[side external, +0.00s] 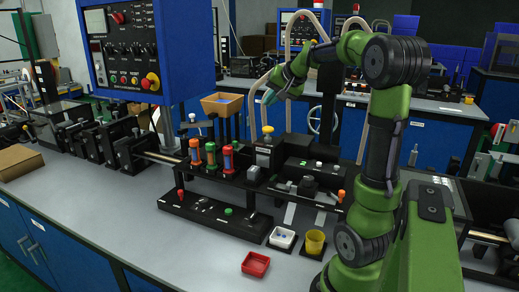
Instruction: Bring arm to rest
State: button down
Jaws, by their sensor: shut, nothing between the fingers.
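My green arm stands at the right of the side external view. It is bent at a high elbow, with my gripper (268,97) pointing down and left, in the air above the bench. The gripper is small in the picture, its fingers are together and it holds nothing. It is well above the black machine parts and apart from them. The grey bench top (130,215) lies below.
A blue control panel (122,45) stands at the upper left. A red tray (256,264), a white dish (283,238) and a yellow cup (315,242) sit near the front edge. Coloured spools (211,155) stand mid-bench. The front left bench is clear.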

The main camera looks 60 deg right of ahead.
jog(key=shift+s+a+f, duration=0.15)
jog(key=shift+a+f, duration=0.05)
jog(key=shift+f, duration=0.25)
jog(key=shift+s+a+f, duration=0.1)
jog(key=shift+a+f, duration=0.05)
jog(key=shift+f, duration=0.25)
jog(key=s+a+f+n+y, duration=0.2)
jog(key=a+n, duration=0.1)
jog(key=a, duration=0.8)
jog(key=s+a+f+n+y, duration=0.2)
jog(key=s+a+n, duration=0.1)
jog(key=a, duration=0.9)
jog(key=s+a+f+n+g+y, duration=0.1)
jog(key=s+a+f+n, duration=0.1)
jog(key=a, duration=0.9)
jog(key=shift+s+a+f+n+y, duration=0.4)
jog(key=shift+s+n, duration=0.25)
jog(key=shift+n, duration=0.25)
jog(key=shift+r, duration=0.1)
